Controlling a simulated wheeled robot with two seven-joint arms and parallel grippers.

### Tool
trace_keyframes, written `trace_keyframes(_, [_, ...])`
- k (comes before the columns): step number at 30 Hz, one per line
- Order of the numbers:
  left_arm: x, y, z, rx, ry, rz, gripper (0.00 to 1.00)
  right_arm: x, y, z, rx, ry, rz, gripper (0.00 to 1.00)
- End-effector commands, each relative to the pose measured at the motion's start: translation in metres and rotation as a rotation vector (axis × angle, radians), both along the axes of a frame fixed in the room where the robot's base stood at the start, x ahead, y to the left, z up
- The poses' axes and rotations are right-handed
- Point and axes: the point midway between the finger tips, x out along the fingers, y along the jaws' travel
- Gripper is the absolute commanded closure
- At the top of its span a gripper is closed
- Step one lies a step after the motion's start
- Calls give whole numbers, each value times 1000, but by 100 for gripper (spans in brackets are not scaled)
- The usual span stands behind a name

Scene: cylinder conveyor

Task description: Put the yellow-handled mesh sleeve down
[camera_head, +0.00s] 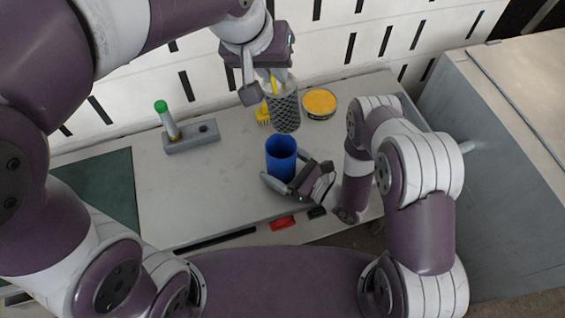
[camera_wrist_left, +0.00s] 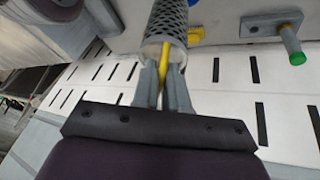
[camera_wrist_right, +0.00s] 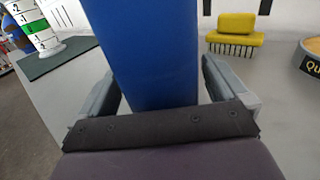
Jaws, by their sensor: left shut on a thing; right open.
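The grey perforated mesh sleeve (camera_head: 285,112) hangs roughly upright below my left gripper (camera_head: 268,88), over the back of the table (camera_head: 215,190). My left gripper is shut on its yellow handle, which shows between the fingers in the left wrist view (camera_wrist_left: 164,65); the mesh sleeve (camera_wrist_left: 168,25) extends beyond them. Whether the sleeve's lower end touches the table I cannot tell. My right gripper (camera_head: 285,186) is open, with a finger on each side of a blue cup (camera_head: 281,158). The cup also fills the middle of the right wrist view (camera_wrist_right: 150,50).
A yellow brush (camera_head: 262,115) and a round yellow-topped tin (camera_head: 320,103) flank the sleeve closely. A grey block (camera_head: 192,138) with a green-capped cylinder (camera_head: 166,118) stands left. A dark green mat (camera_head: 105,190) lies farther left. Free table lies between block and cup.

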Motion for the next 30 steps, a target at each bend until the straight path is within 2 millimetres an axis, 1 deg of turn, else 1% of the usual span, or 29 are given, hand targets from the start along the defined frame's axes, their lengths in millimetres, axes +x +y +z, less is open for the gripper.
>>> trace_keyframes(3, [0,0,1,-1,-2,0,100,0,0,0,0,0,0,0])
trace_keyframes(4, [0,0,1,-1,-2,0,100,0,0,0,0,0,0,6])
trace_keyframes(5, [0,0,1,-1,-2,0,100,0,0,0,0,0,0,16])
trace_keyframes(6, [0,0,1,-1,-2,0,100,0,0,0,0,0,0,29])
trace_keyframes(8, [0,0,1,-1,-2,0,100,0,0,0,-1,-1,0,49])
trace_keyframes(9, [0,0,1,-1,-2,0,100,0,0,0,-1,-1,0,54])
trace_keyframes(10, [0,0,1,-1,-2,0,100,0,0,0,-1,-1,0,23])
trace_keyframes(11, [0,0,1,-1,-2,0,100,0,0,0,-1,-1,0,33])
trace_keyframes(12, [0,0,1,-1,-2,0,100,0,0,0,-1,-1,0,46])
trace_keyframes(13, [0,0,1,-1,-2,0,100,0,0,0,-1,0,0,56])
trace_keyframes(16, [0,-1,1,12,-6,-3,100,0,-1,0,-1,0,0,56])
trace_keyframes(17, [-4,-2,-1,28,-11,-12,100,0,-1,0,-1,0,0,56])
trace_keyframes(19, [-9,-3,-15,53,-17,-37,100,0,-1,0,-1,0,0,56])
trace_keyframes(21, [-9,-4,-28,72,-26,-104,100,0,-1,0,-1,0,0,56])
trace_keyframes(26, [-1,-6,-52,119,-54,-254,100,0,-1,0,-1,-1,0,56])
trace_keyframes(29, [-2,-6,-82,133,-55,-265,100,0,-1,0,-1,-1,0,56])
trace_keyframes(30, [-3,-5,-97,133,-55,-264,100,0,-1,0,-1,-1,0,56])
